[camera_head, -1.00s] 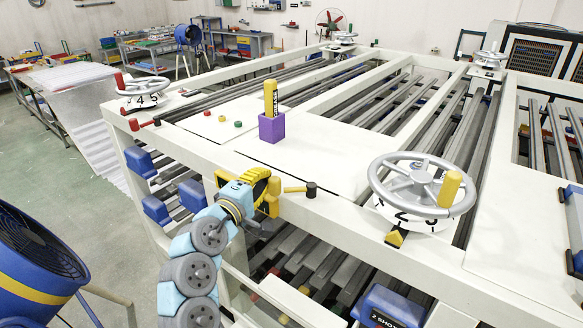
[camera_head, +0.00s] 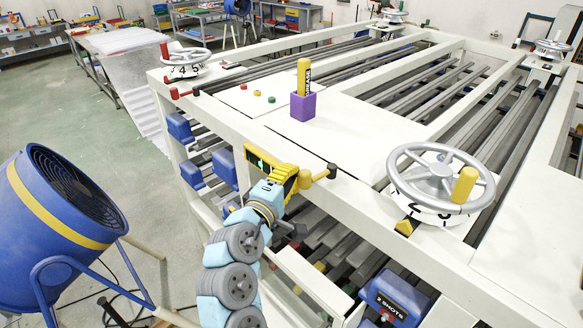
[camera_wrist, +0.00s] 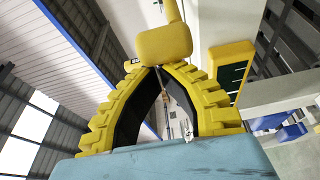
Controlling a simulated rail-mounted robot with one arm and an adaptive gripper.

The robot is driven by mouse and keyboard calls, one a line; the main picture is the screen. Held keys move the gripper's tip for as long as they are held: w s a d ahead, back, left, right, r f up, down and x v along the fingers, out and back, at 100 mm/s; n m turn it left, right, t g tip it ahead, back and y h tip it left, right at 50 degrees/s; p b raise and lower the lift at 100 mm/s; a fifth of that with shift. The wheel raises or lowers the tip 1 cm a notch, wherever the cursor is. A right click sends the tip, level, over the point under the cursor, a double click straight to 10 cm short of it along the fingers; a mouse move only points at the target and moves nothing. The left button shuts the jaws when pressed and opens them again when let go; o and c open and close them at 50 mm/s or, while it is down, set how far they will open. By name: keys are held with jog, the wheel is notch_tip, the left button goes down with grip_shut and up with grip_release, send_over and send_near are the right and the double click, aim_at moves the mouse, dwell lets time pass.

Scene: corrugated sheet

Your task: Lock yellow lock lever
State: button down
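The yellow lock lever (camera_head: 304,178) sits on the near side of the white frame. It has a yellow knob, a short bar and a dark round pivot. In the wrist view its blocky yellow knob (camera_wrist: 165,43) is right at the tips of my gripper (camera_wrist: 160,70), with the stem running upward. My gripper's bowed yellow fingers with dark inner faces come together at the tips, leaving a hollow between them. The knob overlaps the tips, and I cannot tell whether they hold it.
A silver handwheel (camera_head: 440,180) with a yellow handle stands right of the lever. A purple holder (camera_head: 303,106) with a yellow tube stands on the frame top. A red lever (camera_head: 178,93) is at the far left corner. A blue fan (camera_head: 65,230) stands on the floor left.

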jog(key=shift+s+d+r, duration=0.1)
jog(key=shift+s+d, duration=0.15)
jog(key=shift+s, duration=0.35)
jog(key=shift+d, duration=0.1)
dwell(0.3)
jog(key=d+b+v, duration=0.1)
jog(key=b+v, duration=0.2)
jog(key=v, duration=0.5)
jog(key=shift+s, duration=0.4)
dwell(0.5)
dwell(0.5)
